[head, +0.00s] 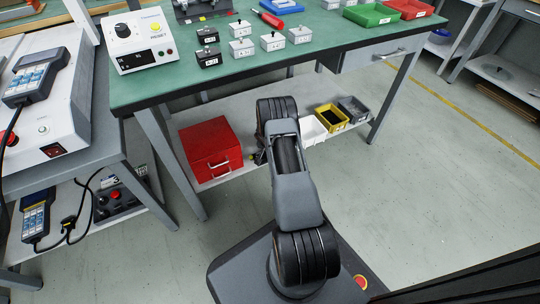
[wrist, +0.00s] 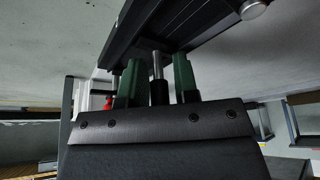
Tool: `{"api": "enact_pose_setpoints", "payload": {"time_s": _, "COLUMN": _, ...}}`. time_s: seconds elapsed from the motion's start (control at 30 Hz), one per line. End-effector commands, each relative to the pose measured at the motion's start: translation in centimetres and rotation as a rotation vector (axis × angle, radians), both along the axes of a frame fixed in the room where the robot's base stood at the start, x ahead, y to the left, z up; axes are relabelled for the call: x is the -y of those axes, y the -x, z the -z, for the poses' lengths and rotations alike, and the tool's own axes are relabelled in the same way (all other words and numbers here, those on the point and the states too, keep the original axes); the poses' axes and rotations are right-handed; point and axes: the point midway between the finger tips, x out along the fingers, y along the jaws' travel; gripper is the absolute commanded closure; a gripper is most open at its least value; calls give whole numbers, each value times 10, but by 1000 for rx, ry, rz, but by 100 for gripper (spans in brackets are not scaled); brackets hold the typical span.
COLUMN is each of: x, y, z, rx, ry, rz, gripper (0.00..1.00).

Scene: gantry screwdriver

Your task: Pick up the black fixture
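Two small black fixtures with knobs sit at the left of the green tabletop in the head view: a rear one (head: 207,36) and a front one (head: 208,58). Which one the task means I cannot tell. My gripper is hidden behind my arm in the head view, below the tabletop's front edge and away from both. In the wrist view my gripper (wrist: 157,75) shows two green fingers standing apart, with a silver and black rod between them, not clearly touched. A dark slotted part (wrist: 180,25) crosses above the fingertips; I cannot tell what it belongs to.
Several silver fixtures (head: 272,41) stand right of the black ones. A white control box (head: 140,41) is at left; green (head: 371,14) and red (head: 409,9) bins are at right. The lower shelf holds a red box (head: 210,148) and a yellow bin (head: 331,117).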

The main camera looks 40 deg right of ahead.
Motion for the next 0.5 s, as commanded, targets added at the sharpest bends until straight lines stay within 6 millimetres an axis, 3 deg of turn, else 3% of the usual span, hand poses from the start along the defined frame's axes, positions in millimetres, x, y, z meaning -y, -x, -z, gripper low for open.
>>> {"api": "enact_pose_setpoints", "payload": {"time_s": 0.07, "x": 0, "y": 0, "z": 0, "rx": 0, "ry": 0, "rz": 0, "gripper": 72}}
{"api": "enact_pose_setpoints", "payload": {"time_s": 0.37, "x": 0, "y": 0, "z": 0, "rx": 0, "ry": 0, "rz": -1, "gripper": 100}}
{"api": "enact_pose_setpoints", "payload": {"time_s": 0.5, "x": -1, "y": 0, "z": 0, "rx": 0, "ry": -1, "rz": 0, "gripper": 100}}
